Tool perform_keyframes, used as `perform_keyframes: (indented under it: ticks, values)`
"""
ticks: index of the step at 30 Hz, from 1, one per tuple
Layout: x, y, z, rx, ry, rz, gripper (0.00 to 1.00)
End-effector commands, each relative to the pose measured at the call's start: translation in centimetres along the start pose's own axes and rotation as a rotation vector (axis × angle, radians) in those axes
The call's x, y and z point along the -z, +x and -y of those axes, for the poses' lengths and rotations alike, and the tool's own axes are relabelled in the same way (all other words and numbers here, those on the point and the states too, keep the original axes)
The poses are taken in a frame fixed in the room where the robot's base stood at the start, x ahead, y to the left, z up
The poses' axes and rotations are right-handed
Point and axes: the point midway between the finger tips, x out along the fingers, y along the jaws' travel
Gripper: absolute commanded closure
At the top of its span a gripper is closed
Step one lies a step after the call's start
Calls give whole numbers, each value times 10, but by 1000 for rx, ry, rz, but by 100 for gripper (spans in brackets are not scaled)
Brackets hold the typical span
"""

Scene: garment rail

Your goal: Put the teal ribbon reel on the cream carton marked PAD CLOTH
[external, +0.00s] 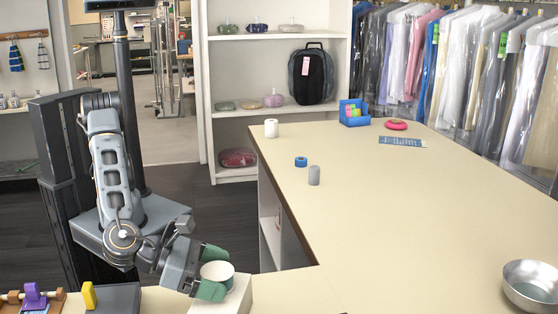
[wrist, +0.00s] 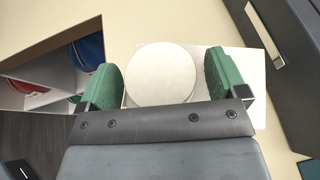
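No lettering on the carton is readable. My gripper (external: 212,271) has green fingers on either side of the reel. In the wrist view my gripper (wrist: 165,82) is open, with a clear gap at the right finger and a very narrow one at the left.
A metal bowl (external: 532,285) is at the right. The counter's middle is clear.

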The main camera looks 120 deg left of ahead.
Motion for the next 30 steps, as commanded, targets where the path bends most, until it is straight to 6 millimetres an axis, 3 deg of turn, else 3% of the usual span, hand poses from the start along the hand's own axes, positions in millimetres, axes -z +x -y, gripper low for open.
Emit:
perform_keyframes:
  ticks: [11, 24, 30]
  values:
    - [-4, -4, 0, 1, 0, 0, 8]
    - [-2, -86, 1, 4, 0, 1, 8]
    - [-2, -110, 0, 2, 0, 0, 8]
